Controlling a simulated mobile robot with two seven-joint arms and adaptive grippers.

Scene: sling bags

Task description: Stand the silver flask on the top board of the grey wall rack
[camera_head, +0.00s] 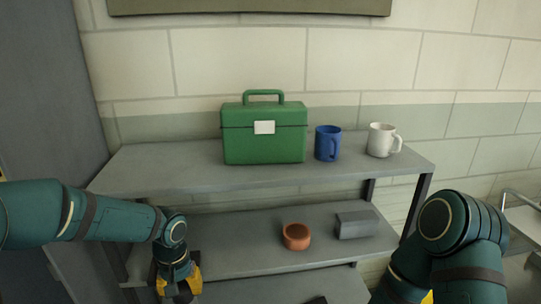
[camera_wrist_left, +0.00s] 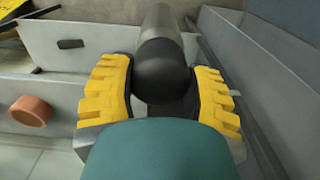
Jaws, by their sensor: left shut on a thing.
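The silver flask (camera_wrist_left: 160,24) shows in the left wrist view as a grey cylinder with a rounded black end toward me. My left gripper (camera_wrist_left: 160,88) is shut on it, with yellow fingers on both sides of the black end. In the head view my left gripper (camera_head: 178,284) is low, in front of the left part of the rack's lower board; the flask cannot be made out there. The top board (camera_head: 180,173) of the grey wall rack is above the gripper. My right arm is at the lower right; little or nothing of its gripper shows.
On the top board stand a green box (camera_head: 264,145), a blue mug (camera_head: 328,143) and a white mug (camera_head: 380,139). The top board's left part is clear. An orange-brown pot (camera_head: 296,237) and a grey block (camera_head: 356,224) are on the board below.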

